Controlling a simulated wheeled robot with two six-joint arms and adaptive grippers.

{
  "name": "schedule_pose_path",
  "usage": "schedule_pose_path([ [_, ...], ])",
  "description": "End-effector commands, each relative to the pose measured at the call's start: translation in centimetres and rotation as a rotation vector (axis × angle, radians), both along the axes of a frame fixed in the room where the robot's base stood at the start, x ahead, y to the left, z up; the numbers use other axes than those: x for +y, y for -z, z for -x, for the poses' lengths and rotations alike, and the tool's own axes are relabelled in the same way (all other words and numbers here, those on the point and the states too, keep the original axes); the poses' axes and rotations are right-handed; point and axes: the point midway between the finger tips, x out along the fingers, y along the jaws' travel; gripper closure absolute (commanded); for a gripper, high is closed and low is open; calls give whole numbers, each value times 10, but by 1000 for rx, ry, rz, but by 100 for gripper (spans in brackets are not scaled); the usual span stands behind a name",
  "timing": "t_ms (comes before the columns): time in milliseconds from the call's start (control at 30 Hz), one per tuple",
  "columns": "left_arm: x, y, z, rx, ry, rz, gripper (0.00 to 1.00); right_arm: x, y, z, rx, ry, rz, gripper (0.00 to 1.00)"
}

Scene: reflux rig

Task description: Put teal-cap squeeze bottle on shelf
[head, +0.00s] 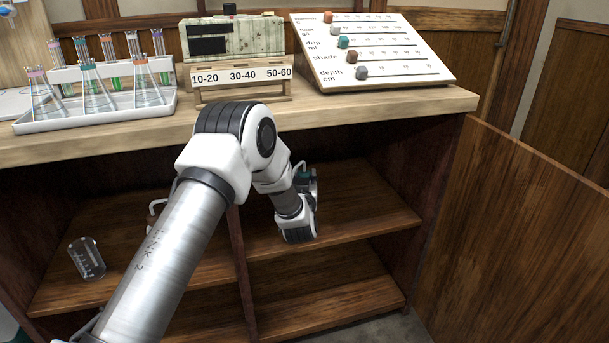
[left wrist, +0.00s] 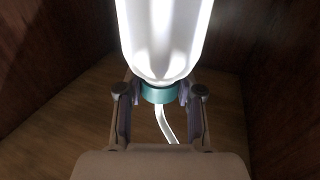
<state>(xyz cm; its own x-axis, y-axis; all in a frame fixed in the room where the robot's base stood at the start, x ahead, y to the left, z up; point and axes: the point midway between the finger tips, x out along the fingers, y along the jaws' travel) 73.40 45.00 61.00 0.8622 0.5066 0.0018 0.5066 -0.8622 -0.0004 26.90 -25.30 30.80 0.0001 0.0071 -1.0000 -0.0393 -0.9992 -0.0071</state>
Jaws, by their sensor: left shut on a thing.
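The squeeze bottle (left wrist: 165,35) has a white body, a teal cap (left wrist: 160,93) and a thin white bent spout. My left gripper (left wrist: 160,95) is shut on it, with a finger on each side of the cap. In the head view the gripper (head: 307,186) is inside the right compartment of the cabinet, above the wooden shelf (head: 365,218). There only a bit of teal cap (head: 304,174) and spout show; my arm hides the rest. I cannot tell if the bottle's base touches the shelf. My right gripper is not in view.
The worktop (head: 345,103) above carries a flask tray (head: 95,118), a labelled rack (head: 241,76) and a slider board (head: 400,70). The shelf's right end looks clear.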

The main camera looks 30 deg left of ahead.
Motion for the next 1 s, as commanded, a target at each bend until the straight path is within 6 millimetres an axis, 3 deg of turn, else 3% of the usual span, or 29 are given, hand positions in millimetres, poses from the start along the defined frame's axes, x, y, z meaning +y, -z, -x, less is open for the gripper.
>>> schedule_pose_path([
  [67,0,8,0,-2,0,-1,79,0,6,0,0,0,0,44],
  [467,0,10,0,-2,0,-1,79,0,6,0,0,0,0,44],
  [500,0,11,0,0,0,0,53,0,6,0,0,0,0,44],
  [533,0,10,0,0,0,0,43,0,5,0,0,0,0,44],
  [567,0,10,0,0,0,0,39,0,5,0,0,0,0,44],
  [900,0,7,0,0,0,0,39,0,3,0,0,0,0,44],
  [1000,-7,6,11,4,1,0,39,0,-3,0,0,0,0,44],
])
